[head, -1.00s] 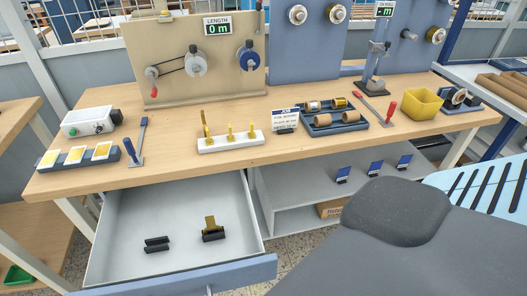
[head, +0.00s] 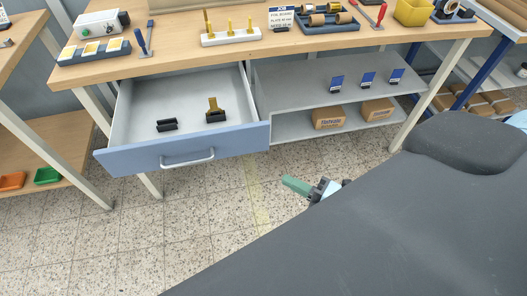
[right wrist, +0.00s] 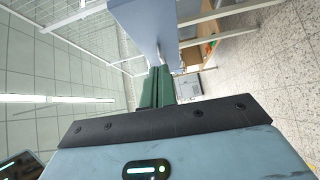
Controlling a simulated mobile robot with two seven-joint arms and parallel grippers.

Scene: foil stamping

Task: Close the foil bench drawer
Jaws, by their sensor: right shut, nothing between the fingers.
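The foil bench drawer (head: 130,105) stands pulled out under the left part of the bench top. Its blue front (head: 130,160) carries a pale bar handle (head: 188,160). Inside lie a black holder (head: 167,125) and a black holder with a gold piece (head: 215,113). My right gripper (head: 288,183) has green fingers and is low, to the right of the drawer front and apart from it. In the right wrist view its fingers (right wrist: 157,80) are together and empty, with a blue-grey panel, seemingly the drawer front (right wrist: 150,25), beyond them. My left gripper is not in view.
The wooden bench (head: 180,58) holds several tools and trays. Right of the drawer is an open grey shelf (head: 300,85) with cardboard boxes (head: 328,118). Bench legs (head: 150,184) stand beneath. The speckled floor (head: 130,250) before the drawer is clear.

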